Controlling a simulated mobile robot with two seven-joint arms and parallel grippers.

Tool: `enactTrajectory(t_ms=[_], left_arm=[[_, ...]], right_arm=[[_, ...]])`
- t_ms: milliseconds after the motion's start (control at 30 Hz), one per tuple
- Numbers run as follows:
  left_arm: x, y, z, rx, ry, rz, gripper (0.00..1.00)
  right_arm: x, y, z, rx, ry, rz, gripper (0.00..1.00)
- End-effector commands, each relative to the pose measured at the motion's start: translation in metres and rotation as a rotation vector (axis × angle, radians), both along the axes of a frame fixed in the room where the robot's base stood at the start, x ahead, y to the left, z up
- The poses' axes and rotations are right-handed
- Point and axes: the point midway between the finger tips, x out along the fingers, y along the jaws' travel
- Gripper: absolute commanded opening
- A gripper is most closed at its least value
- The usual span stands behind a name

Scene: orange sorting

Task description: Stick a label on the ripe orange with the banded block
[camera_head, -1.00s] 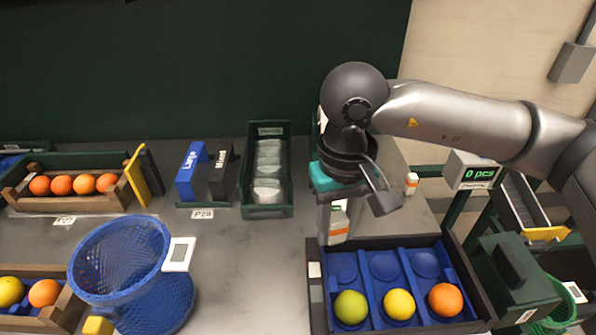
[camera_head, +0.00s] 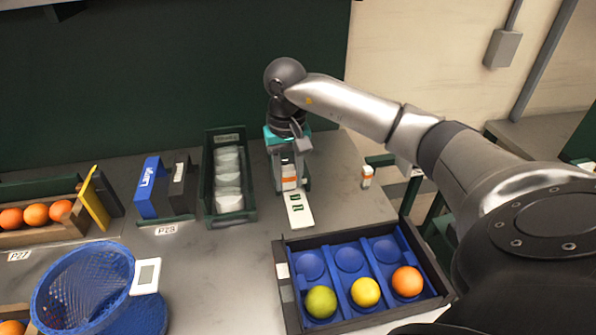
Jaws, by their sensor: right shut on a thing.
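My right gripper (camera_head: 288,170) points down over the back of the table, shut on the banded block (camera_head: 290,183), which is pale with an orange band. The fingers partly hide the block. A white card (camera_head: 300,210) with dark green labels lies just in front of it; whether the block touches the card I cannot tell. The dark tray (camera_head: 437,280) with blue cups holds a green fruit (camera_head: 321,302), a yellow fruit (camera_head: 365,292) and a ripe orange (camera_head: 407,281) in its front row. The back cups are empty. My left gripper is out of view.
A blue mesh basket (camera_head: 80,290) stands at the front left. A green bin (camera_head: 209,205) of clear packets and blue and black holders (camera_head: 149,188) stand left of the gripper. A small white and orange container (camera_head: 367,176) stands to the right. Bare table lies left of the tray.

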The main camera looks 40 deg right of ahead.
Motion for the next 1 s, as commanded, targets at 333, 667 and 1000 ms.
enactTrajectory(t_ms=[333, 667, 1000], left_arm=[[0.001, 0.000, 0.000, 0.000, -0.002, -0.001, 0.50], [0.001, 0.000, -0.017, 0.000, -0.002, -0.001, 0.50], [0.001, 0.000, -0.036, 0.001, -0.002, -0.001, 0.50]], right_arm=[[-0.003, -0.026, -0.010, 0.001, -0.002, -0.050, 0.00], [-0.003, -0.025, -0.034, 0.002, -0.001, -0.048, 0.00], [-0.003, -0.025, -0.064, 0.002, -0.001, -0.049, 0.00]])
